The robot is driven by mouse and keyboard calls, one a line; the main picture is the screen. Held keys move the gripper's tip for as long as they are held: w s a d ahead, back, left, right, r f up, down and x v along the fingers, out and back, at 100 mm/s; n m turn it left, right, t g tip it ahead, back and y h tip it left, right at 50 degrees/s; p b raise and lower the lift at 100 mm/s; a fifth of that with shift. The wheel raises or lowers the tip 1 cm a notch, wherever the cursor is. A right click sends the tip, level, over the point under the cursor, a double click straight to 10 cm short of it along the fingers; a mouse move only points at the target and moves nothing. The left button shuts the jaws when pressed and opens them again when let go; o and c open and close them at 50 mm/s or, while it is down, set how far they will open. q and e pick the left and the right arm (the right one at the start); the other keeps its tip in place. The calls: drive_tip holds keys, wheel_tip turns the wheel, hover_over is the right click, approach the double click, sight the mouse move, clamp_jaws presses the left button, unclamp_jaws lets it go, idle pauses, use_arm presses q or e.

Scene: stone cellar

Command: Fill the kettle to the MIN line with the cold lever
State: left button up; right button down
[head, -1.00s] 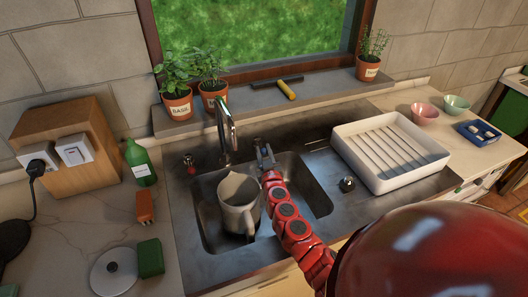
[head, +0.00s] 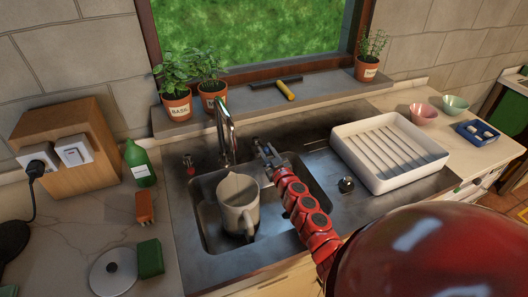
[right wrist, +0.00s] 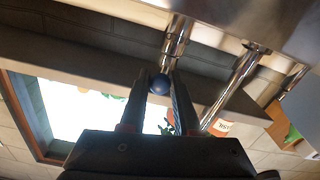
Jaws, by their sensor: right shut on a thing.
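The grey kettle (head: 238,208) stands upright in the sink basin (head: 300,205), its open top under the chrome tap (head: 227,130). I cannot make out a water stream, the water level or the MIN line. My right gripper (head: 262,150) is just right of the tap, behind the basin. In the right wrist view its fingers (right wrist: 158,88) are shut on the dark blue ball of the cold lever (right wrist: 160,84), whose chrome post (right wrist: 175,45) shows above it. In the head view the gripper hides this lever. The red-knobbed lever (head: 190,164) is left of the tap. My left gripper is not in view.
Potted herbs line the sill.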

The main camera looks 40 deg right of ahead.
drive_tip(key=shift+d+n+y+p, duration=0.65)
drive_tip(key=shift+n+y, duration=0.15)
drive_tip(key=shift+y, duration=0.4)
drive_tip(key=c, duration=0.6)
unclamp_jaws()
drive_tip(key=shift+c, duration=0.2)
drive_tip(key=s+a+b, duration=0.1)
drive_tip(key=s+b, duration=0.1)
drive_tip(key=s, duration=1)
